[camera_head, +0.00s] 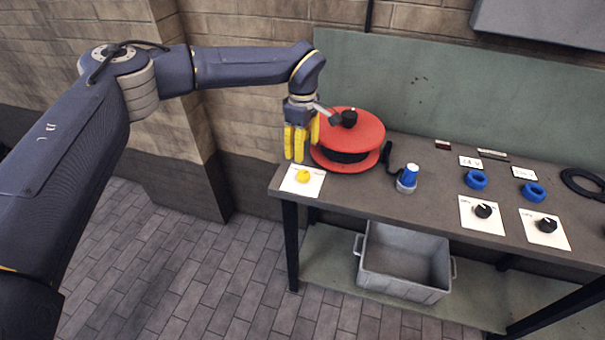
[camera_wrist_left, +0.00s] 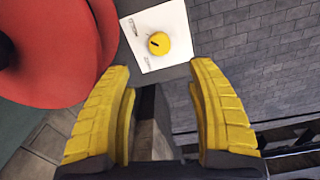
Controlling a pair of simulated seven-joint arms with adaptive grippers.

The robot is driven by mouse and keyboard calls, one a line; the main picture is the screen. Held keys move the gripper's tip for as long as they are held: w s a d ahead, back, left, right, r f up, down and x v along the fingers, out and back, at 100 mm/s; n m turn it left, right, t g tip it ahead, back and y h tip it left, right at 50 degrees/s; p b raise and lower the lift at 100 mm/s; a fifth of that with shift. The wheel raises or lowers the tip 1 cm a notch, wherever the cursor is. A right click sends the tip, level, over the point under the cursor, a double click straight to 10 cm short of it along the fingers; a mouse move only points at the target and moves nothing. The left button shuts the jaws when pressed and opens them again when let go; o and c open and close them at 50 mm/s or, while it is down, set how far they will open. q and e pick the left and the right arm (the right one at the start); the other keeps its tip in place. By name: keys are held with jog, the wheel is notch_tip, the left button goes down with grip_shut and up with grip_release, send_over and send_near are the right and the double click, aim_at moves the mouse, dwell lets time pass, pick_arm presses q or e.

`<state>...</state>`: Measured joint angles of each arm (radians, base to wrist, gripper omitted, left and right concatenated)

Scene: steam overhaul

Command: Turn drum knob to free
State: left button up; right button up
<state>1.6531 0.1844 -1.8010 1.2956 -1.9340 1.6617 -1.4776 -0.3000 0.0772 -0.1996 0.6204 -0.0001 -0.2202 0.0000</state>
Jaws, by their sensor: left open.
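A red drum (camera_head: 365,130) with a black knob (camera_head: 349,118) on top stands at the left end of the bench; its red edge fills the left of the wrist view (camera_wrist_left: 50,50). A yellow knob (camera_head: 303,177) sits on a white card (camera_head: 287,184) at the bench corner before the drum. In the wrist view, the yellow knob (camera_wrist_left: 161,43) has a short black mark toward its left side; two small labels on the card are unreadable. My left gripper (camera_head: 299,150) has yellow fingers, is open and empty, and hangs above and beside the yellow knob. My right gripper is out of view.
A blue-capped item (camera_head: 408,176) stands right of the drum. Further right are two blue rings (camera_head: 476,179) and two black knobs (camera_head: 483,211) on white cards. A grey bin (camera_head: 405,262) sits on the shelf below. A green panel (camera_head: 440,100) backs the bench.

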aim_at(302, 173)
pick_arm(q)
notch_tip(302, 173, down, 11)
dwell(0.5)
grip_shut()
dwell(0.4)
